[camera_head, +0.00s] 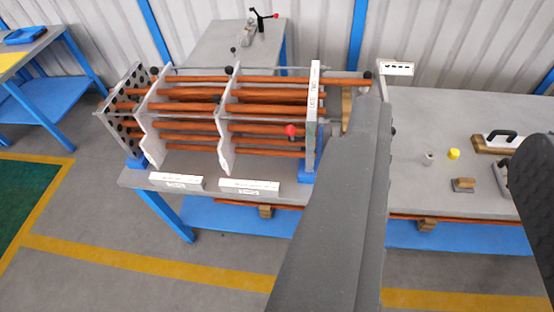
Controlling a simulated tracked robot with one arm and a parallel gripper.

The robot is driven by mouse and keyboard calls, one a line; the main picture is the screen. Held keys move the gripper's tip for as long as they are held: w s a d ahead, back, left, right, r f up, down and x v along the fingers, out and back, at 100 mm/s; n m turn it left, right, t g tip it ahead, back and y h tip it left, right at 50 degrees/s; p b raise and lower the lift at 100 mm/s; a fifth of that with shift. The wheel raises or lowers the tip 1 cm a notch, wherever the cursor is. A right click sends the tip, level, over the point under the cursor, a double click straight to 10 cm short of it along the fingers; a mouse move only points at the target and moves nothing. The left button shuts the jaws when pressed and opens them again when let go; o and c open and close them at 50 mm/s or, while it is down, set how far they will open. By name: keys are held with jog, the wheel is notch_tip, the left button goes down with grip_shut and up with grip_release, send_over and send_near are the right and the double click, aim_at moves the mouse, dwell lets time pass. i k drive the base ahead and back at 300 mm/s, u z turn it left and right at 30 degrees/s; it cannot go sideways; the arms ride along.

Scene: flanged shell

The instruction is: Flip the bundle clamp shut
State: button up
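A bundle of copper-coloured tubes (185,126) runs through upright grey plates on the left half of the long bench. I cannot pick out the bundle clamp for certain. A red knob (290,131) shows at the front of the bundle, near its right end. Black knobs sit along the top of the bundle.
The grey bench (450,110) holds a yellow cap (453,154), a small metal piece (428,159), and a black-handled tool (500,138) on the right. White labelled blocks (249,186) lie along the front edge. Floor with yellow lines is free in front.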

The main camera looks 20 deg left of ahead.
aim_at(290, 130)
jog(key=u, duration=0.1)
jog(key=k, duration=0.1)
jog(key=u, duration=0.35)
jog(key=i, duration=1)
jog(key=z, duration=0.6)
jog(key=k, duration=1.3)
jog(key=z, duration=0.4)
jog(key=i, duration=0.9)
jog(key=u, duration=0.45)
